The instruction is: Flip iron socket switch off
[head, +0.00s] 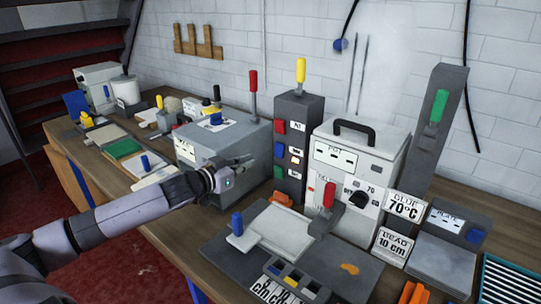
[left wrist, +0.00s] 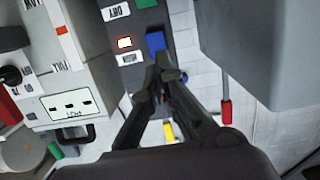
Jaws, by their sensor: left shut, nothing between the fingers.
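A dark upright socket column (head: 297,130) carries red, blue and green switches, each beside a small label. The blue switch (head: 279,151) is in the middle of the column in the head view. In the left wrist view, the blue switch (left wrist: 156,42) sits beside a lit orange-white lamp (left wrist: 124,43) and small labels that I cannot read for sure. My left gripper (head: 250,158) is shut and empty. In the left wrist view its fingertips (left wrist: 162,62) are just at the lower edge of the blue switch; I cannot tell whether they touch. My right gripper is not in view.
A grey box (head: 222,150) with a red-handled lever stands left of the column. A white machine (head: 355,165) with a dial stands to its right. A dark plate (head: 250,262) with a blue-knobbed white board lies in front. The white brick wall is behind.

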